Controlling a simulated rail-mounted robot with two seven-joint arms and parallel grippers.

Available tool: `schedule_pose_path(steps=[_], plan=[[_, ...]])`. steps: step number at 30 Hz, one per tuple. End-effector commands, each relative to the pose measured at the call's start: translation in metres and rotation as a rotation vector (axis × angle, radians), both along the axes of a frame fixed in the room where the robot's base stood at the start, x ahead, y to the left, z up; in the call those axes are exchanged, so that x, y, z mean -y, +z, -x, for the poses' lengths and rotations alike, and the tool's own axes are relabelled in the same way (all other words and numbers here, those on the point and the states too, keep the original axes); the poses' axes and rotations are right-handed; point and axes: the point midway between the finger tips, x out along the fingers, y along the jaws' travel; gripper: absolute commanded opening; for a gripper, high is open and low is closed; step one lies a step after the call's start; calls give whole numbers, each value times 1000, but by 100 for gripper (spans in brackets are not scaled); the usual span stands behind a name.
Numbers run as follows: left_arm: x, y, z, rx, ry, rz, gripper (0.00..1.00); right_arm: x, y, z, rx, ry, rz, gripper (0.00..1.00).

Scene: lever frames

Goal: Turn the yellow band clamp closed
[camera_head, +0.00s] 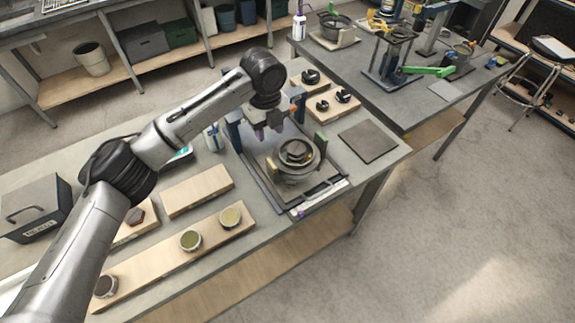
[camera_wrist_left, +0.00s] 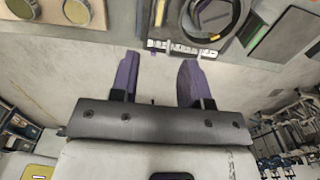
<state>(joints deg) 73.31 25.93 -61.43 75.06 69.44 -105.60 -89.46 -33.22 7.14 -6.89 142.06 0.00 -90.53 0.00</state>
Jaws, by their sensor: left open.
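My left gripper (camera_head: 270,133) hangs over the back of a square fixture on the near bench. Its two purple fingers (camera_wrist_left: 158,80) stand apart with nothing between them in the wrist view. A round metal ring assembly (camera_head: 296,155) with a dark centre sits on the fixture, in front of the gripper. A dark ring on it shows at the top of the wrist view (camera_wrist_left: 215,18). A yellow part (camera_head: 378,22) shows on the far bench; I cannot tell whether it is the band clamp. My right gripper is not in view.
Wooden boards with small round cups (camera_head: 190,240) lie left of the fixture. Boards with black clips (camera_head: 320,104) and a dark square plate (camera_head: 368,141) lie right of it. A green lever (camera_head: 430,71) sticks out on the far bench. A dark toolbox (camera_head: 35,208) stands at left.

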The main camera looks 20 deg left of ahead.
Motion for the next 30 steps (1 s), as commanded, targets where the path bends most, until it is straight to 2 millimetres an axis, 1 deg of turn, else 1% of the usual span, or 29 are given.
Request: schedule_pose_path(steps=[5, 12, 18, 24, 30], plan=[[-2, -21, 0, -4, -2, -3, 43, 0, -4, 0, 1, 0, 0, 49], [-1, -66, 0, -2, -1, -2, 43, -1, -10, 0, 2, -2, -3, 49], [-1, -100, 0, -2, -1, -2, 43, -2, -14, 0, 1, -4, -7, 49], [-1, -123, 0, 0, -1, -3, 43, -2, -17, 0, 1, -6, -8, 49], [-1, -133, 0, 1, -1, -2, 43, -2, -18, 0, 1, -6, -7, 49]])
